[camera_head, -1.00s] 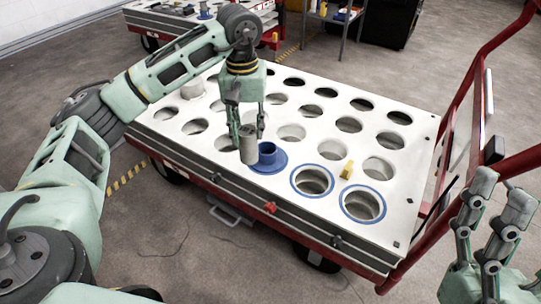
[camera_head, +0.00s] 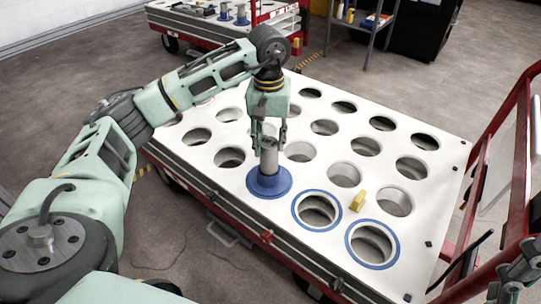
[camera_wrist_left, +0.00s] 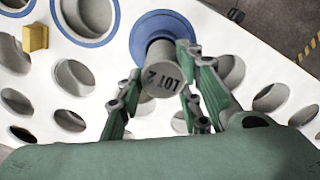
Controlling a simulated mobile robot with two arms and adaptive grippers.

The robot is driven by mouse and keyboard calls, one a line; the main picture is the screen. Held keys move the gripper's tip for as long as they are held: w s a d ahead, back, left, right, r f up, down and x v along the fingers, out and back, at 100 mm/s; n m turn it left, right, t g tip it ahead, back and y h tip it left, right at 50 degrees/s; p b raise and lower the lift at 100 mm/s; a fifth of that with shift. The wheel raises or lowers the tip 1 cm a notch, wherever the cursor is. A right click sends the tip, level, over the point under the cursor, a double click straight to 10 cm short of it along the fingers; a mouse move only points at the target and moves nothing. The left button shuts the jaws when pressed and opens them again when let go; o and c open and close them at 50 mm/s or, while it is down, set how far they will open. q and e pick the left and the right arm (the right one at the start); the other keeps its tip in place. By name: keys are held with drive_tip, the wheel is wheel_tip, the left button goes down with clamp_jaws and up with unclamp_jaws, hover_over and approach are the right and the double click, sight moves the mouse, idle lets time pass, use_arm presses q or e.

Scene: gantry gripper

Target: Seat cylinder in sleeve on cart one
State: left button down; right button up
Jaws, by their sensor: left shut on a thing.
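A grey cylinder (camera_head: 269,157) stands upright over the blue flanged sleeve (camera_head: 269,183) on the cart's white top (camera_head: 231,187). Its lower end meets the sleeve's collar; how deep it sits I cannot tell. My left gripper (camera_head: 269,142) is shut on the upper part of the cylinder from above. In the left wrist view the cylinder (camera_wrist_left: 163,78) shows "LOT 2" on its end face, with the blue sleeve flange (camera_wrist_left: 150,29) beyond it. My right gripper (camera_head: 518,272) is at the lower right edge, partly cut off, and its jaw state is unclear.
The cart top has rows of open holes. Two blue-ringed holes (camera_head: 318,210) and a small yellow block (camera_head: 357,202) lie right of the sleeve. A red cart frame (camera_head: 500,190) rises at right. Another cart (camera_head: 205,20) stands behind.

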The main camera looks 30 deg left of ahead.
sight(270, 153)
use_arm(q)
wheel_tip(270, 153, down, 4)
drive_tip(key=shift+f+b, duration=0.15)
drive_tip(key=shift+b, duration=0.65)
drive_tip(key=shift+f, duration=0.1)
drive_tip(key=c, duration=1.7)
unclamp_jaws()
drive_tip(key=shift+f, duration=0.1)
drive_tip(key=o, duration=0.5)
